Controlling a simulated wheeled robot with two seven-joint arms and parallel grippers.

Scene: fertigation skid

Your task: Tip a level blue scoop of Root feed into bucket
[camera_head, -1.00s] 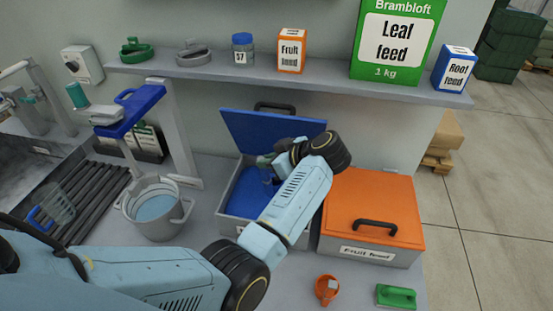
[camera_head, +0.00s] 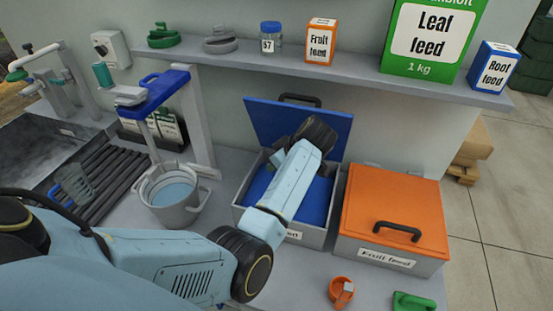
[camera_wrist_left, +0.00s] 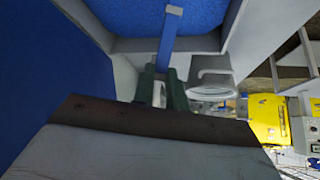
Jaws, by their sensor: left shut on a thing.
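The open grey feed bin (camera_head: 237,215) holds blue powder (camera_head: 262,181), and its blue lid (camera_head: 290,122) stands raised behind it. Its front label is mostly covered by my arm. My left wrist is over this bin in the head view and hides the fingers. In the left wrist view, my left gripper (camera_wrist_left: 162,90) is shut on the blue scoop (camera_wrist_left: 171,38) by its handle, with blue powder beyond it. The scoop's bowl and its fill cannot be made out. The grey bucket (camera_head: 187,214), with pale blue liquid inside, stands left of the bin. My right gripper is not in view.
The orange-lidded Fruit feed bin (camera_head: 392,215) stands close on the right. An orange scoop (camera_head: 341,293) and a green scoop (camera_head: 414,302) lie at the front. The shelf (camera_head: 350,77) above carries several packs. A blue-topped stand (camera_head: 160,92) rises behind the bucket.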

